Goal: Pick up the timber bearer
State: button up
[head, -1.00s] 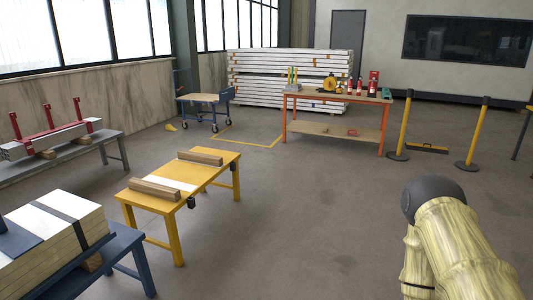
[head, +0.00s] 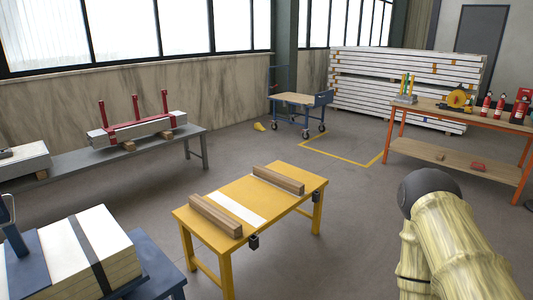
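Two brown timber bearers lie on the yellow work table in the head view. The near timber bearer (head: 215,215) lies along the table's left end. The far timber bearer (head: 278,180) lies near its right end. A white strip crosses the yellow table (head: 252,191) between them, and both bearers lie flat and apart. Part of my arm, with a pale sleeve and a dark rounded joint, shows at the lower right, away from the table. My gripper is not in view.
A stack of wrapped boards on a blue stand (head: 155,280) is at the lower left. A grey bench (head: 70,180) holds a red-clamped beam. A blue trolley (head: 300,99) and an orange-legged table (head: 440,155) stand behind. The floor right of the yellow table is clear.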

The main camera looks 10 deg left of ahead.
aim_at(233, 228)
jog(key=u, duration=0.55)
jog(key=i, duration=1.75)
jog(key=u, duration=0.7)
jog(key=i, duration=0.6)
jog(key=z, duration=0.1)
